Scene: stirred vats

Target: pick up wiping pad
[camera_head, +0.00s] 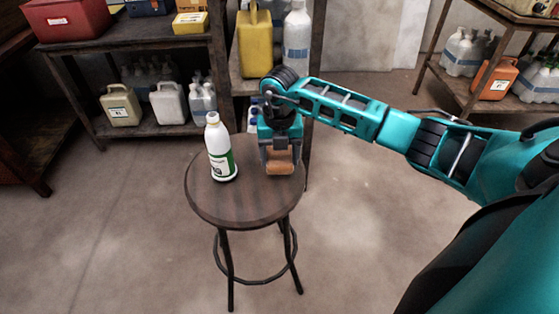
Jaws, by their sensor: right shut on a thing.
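The wiping pad (280,167), an orange-brown block, is at the right part of the round wooden stool top (240,205). My right gripper (279,158) points down over the pad and is shut on it, with its fingers at the pad's sides. I cannot tell whether the pad touches the stool top or is just above it. My left gripper is not in view.
A white bottle with a green label (221,150) stands upright on the stool, left of my right gripper. Shelves with jugs and bottles (168,103) stand behind, and another rack (495,80) is at the right. The floor around the stool is clear.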

